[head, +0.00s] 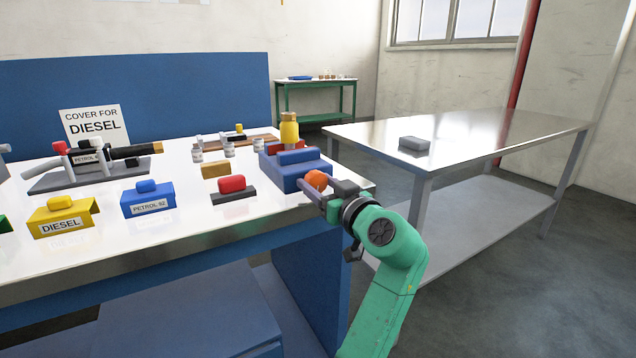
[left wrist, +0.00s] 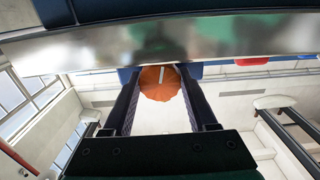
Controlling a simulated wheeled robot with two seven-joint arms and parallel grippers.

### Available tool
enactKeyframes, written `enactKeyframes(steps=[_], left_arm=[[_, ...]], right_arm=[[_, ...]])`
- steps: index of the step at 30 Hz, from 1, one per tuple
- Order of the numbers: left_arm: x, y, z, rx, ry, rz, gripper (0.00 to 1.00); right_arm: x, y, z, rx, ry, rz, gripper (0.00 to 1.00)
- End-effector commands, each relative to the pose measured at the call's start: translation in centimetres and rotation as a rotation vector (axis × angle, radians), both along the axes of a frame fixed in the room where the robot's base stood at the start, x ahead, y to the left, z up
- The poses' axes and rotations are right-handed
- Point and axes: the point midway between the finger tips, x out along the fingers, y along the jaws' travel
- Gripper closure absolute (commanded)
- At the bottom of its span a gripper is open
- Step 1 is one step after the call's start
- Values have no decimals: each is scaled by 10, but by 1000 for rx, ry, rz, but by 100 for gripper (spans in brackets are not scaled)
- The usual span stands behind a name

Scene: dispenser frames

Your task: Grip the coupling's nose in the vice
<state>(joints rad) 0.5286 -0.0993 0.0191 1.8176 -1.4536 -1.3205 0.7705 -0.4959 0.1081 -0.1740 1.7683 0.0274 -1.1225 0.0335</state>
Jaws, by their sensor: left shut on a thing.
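The blue vice (head: 296,178) stands at the right end of the bench. A yellow coupling (head: 289,130) stands upright at it, with red parts beside its foot. Its lower end is hidden, so I cannot tell whether the jaws touch it. An orange round knob (head: 317,180) sits on the vice's near side. My left gripper (head: 326,190) is shut on the knob. In the left wrist view the knob (left wrist: 160,83), with a pale line across its face, sits between the two dark fingers. My right gripper is not in view.
A yellow DIESEL cover (head: 62,218), a blue PETROL cover (head: 148,200) and a red-topped block (head: 232,190) stand left of the vice. A grey rack (head: 90,176) holds a black-handled tool. A steel table (head: 470,135) with a grey block stands to the right.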

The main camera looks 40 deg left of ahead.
Motion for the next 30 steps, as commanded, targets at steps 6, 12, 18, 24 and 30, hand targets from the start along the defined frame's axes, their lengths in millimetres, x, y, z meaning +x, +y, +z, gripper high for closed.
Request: enactKeyframes(steps=[6,12,18,24,30], left_arm=[[0,0,3,90,302,0,97],[0,0,0,111,368,0,97],[0,0,0,110,365,0,34],[0,0,0,110,364,0,12],[0,0,0,109,363,0,12]], right_arm=[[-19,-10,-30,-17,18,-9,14],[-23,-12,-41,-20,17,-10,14],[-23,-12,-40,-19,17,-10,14],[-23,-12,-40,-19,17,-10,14],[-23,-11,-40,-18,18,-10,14]])
